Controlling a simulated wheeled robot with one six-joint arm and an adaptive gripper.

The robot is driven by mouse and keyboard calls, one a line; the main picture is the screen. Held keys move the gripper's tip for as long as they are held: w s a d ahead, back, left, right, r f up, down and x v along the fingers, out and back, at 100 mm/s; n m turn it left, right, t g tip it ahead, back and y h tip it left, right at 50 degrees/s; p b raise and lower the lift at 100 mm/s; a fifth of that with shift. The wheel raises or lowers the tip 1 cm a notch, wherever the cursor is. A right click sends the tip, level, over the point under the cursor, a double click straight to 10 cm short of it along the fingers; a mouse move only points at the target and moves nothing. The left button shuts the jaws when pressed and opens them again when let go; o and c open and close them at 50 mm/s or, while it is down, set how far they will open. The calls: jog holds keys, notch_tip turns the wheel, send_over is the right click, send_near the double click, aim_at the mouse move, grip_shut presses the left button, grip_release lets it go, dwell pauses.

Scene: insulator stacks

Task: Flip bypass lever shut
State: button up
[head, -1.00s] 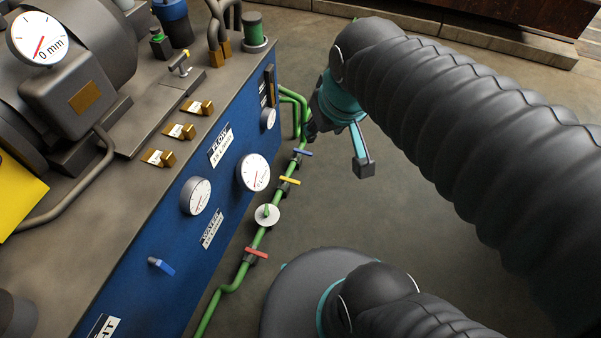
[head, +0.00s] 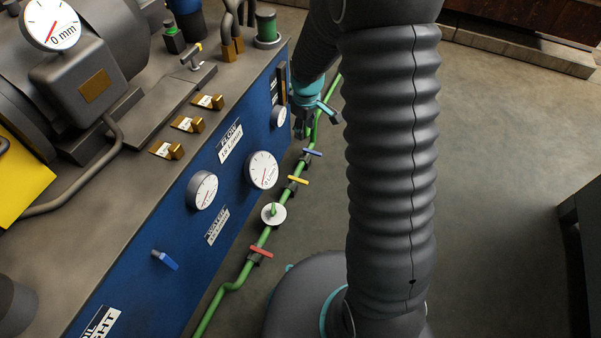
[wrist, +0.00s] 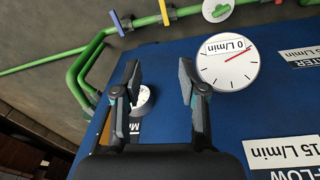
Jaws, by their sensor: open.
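Small levers sit on a green pipe along the blue panel's foot: a blue lever (head: 312,152), a yellow lever (head: 298,180) and a red lever (head: 261,252). Another blue lever (head: 165,260) is on the panel face. No readable label tells which is the bypass lever. My gripper (head: 318,112) is near the panel's far end, partly hidden by my arm. In the wrist view my gripper (wrist: 158,75) is open and empty, with a small gauge (wrist: 142,102) seen between its fingers. The pipe's blue lever (wrist: 116,22) and yellow lever (wrist: 164,12) lie beyond the fingers.
The blue panel (head: 225,165) carries larger gauges (head: 263,170) and labels. A white disc (head: 273,215) sits on the green pipe (head: 232,287) between the yellow and red levers. Brass tags (head: 187,124) and a motor are on top. Open floor (head: 490,190) lies to the right.

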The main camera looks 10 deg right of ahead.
aim_at(302, 181)
jog(key=f+n, duration=0.1)
jog(key=f, duration=0.8)
jog(key=w+f+g+b, duration=0.1)
jog(key=f, duration=0.9)
jog(key=w+f+n, duration=0.1)
jog(key=f, duration=0.9)
jog(key=shift+w+f+n, duration=0.25)
jog(key=shift+n, duration=0.05)
grip_shut()
